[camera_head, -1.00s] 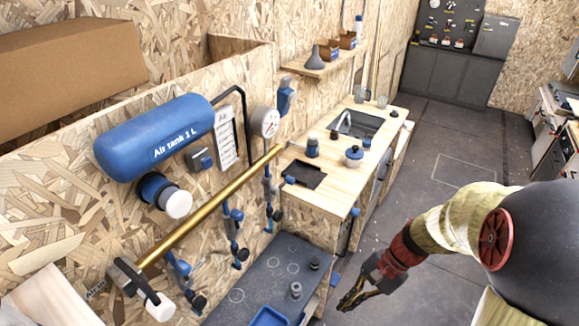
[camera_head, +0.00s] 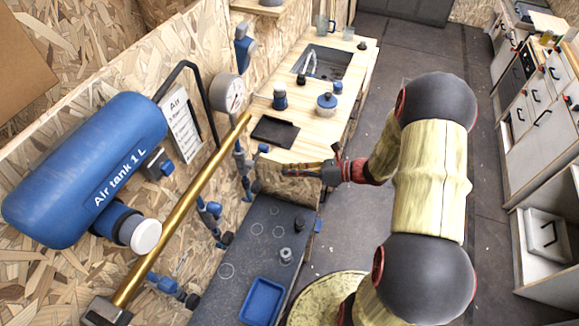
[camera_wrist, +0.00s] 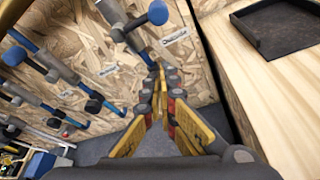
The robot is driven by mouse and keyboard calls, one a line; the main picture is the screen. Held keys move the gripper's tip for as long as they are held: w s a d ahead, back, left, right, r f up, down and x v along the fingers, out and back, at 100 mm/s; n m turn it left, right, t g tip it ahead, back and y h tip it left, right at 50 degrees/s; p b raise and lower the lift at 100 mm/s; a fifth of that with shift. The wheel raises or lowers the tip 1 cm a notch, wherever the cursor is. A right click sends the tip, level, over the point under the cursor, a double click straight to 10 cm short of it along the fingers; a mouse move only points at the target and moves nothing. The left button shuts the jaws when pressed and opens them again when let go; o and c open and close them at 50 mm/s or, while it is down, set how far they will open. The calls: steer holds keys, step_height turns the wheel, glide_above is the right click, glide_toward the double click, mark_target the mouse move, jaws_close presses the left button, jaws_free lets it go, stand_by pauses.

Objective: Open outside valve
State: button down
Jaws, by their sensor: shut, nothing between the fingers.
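Several blue-handled valves on pipes are mounted on the chipboard wall. In the head view, one set (camera_head: 210,212) is below the brass pipe and another (camera_head: 243,160) is beside the wooden counter. In the wrist view, a valve with a round blue knob (camera_wrist: 157,12) is at the top, with a small blurred label (camera_wrist: 176,39) to its lower right. Other valves (camera_wrist: 93,104) are at the left. I cannot read for certain which label says outside. My gripper (camera_head: 287,170) is shut and empty, near the counter's front corner. Its fingertips (camera_wrist: 160,72) point toward the wall, apart from the valves.
The wooden counter (camera_head: 325,115) with a sink and black tray (camera_head: 275,131) stands beside my gripper. Below is a dark bench (camera_head: 245,262) with a blue tray (camera_head: 262,302). The brass pipe (camera_head: 185,205), gauge (camera_head: 227,93) and blue air tank (camera_head: 85,170) are left. Floor is clear right.

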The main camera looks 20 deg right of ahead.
steer(key=w+a+r+b, duration=0.1)
steer(key=w+a, duration=0.3)
steer(key=w, duration=0.1)
steer(key=shift+a+r, duration=0.25)
